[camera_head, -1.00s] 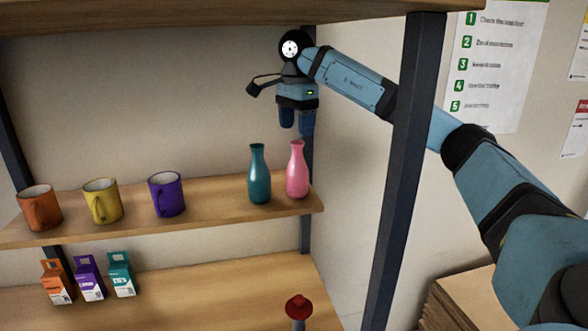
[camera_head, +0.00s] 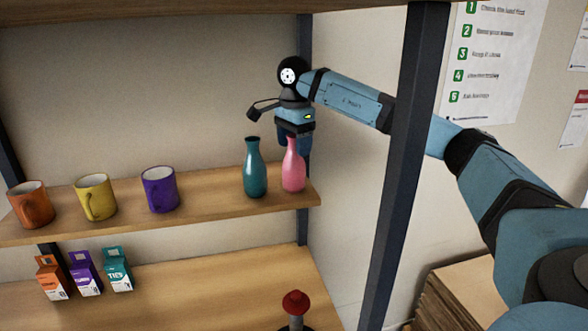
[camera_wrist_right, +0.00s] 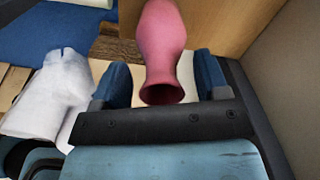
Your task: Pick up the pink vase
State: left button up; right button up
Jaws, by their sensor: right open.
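The pink vase (camera_head: 294,172) stands upright at the right end of the upper shelf board, beside the teal vase (camera_head: 255,172). My right gripper (camera_head: 293,143) is open and lowered at the pink vase's neck, with its fingers partly hidden behind the vase. In the right wrist view the mouth and neck of the pink vase (camera_wrist_right: 163,45) lie between the two blue fingers of the gripper (camera_wrist_right: 160,80), with gaps on both sides. My left gripper is not in view.
An orange mug (camera_head: 32,205), a yellow mug (camera_head: 96,198) and a purple mug (camera_head: 160,190) stand left on the same board (camera_head: 210,207). Small cartons and a red-topped object (camera_head: 295,303) are below. A dark shelf post (camera_head: 400,170) stands right, in front of my arm.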

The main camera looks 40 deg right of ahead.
grip_shut()
dwell(0.3)
